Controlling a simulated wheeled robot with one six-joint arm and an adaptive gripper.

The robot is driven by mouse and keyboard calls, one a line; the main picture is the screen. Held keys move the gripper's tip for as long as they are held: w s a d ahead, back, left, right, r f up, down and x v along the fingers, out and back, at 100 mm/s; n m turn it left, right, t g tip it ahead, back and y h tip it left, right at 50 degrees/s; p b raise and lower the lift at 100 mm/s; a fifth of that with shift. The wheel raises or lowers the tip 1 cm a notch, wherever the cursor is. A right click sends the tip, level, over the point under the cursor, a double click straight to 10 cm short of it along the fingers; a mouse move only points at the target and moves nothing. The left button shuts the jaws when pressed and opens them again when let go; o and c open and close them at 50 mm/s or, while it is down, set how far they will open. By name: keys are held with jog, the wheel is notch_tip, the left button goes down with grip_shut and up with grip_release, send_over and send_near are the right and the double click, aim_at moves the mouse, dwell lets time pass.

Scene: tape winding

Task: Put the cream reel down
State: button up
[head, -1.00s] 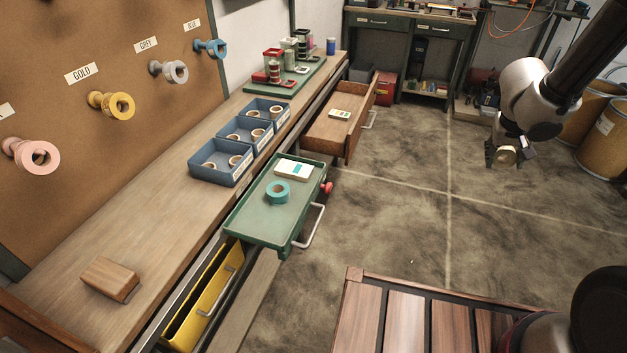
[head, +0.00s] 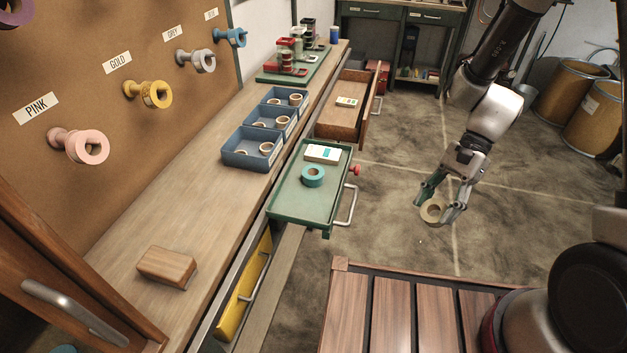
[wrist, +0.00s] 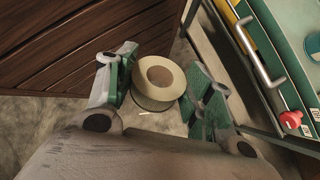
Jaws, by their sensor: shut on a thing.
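The cream reel (head: 433,211) is between the fingertips of my gripper (head: 441,208), held in the air over the floor, to the right of the green pull-out tray. In the wrist view the cream reel (wrist: 158,82) shows its round face and brown core between the green-padded fingers of my gripper (wrist: 160,95). My gripper is shut on it. The floor shows below the reel.
The green tray (head: 288,212) holds a teal reel (head: 313,176) and a white box (head: 323,153). Blue bins (head: 239,157) with reels and a wooden block (head: 167,266) are on the bench (head: 130,225). A slatted wooden surface (head: 395,315) lies in front. Labelled pegs hold coloured reels.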

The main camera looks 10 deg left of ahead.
jog(key=s+a+r+y, duration=0.1)
jog(key=a, duration=0.5)
jog(key=s+a+r+m+y, duration=0.1)
jog(key=a+y, duration=0.1)
jog(key=a, duration=0.3)
jog(key=s+a+r+m+y, duration=0.1)
jog(key=a+y, duration=0.1)
jog(key=a, duration=0.4)
jog(key=shift+a+r, duration=0.1)
jog(key=shift+a, duration=0.25)
jog(key=shift+c, duration=0.2)
jog(key=w+a+r+m+t+y, duration=0.1)
jog(key=a+r+y, duration=0.1)
jog(key=a, duration=0.3)
jog(key=w+a+r+m+t+y, duration=0.1)
jog(key=w+a+r+m, duration=0.1)
jog(key=a, duration=0.4)
send_over(309, 206)
notch_tip(309, 206, down, 5)
jog(key=shift+r, duration=0.2)
jog(key=shift+f, duration=2.3)
jog(key=shift+f, duration=0.15)
jog(key=shift+f, duration=0.4)
jog(key=o, duration=1)
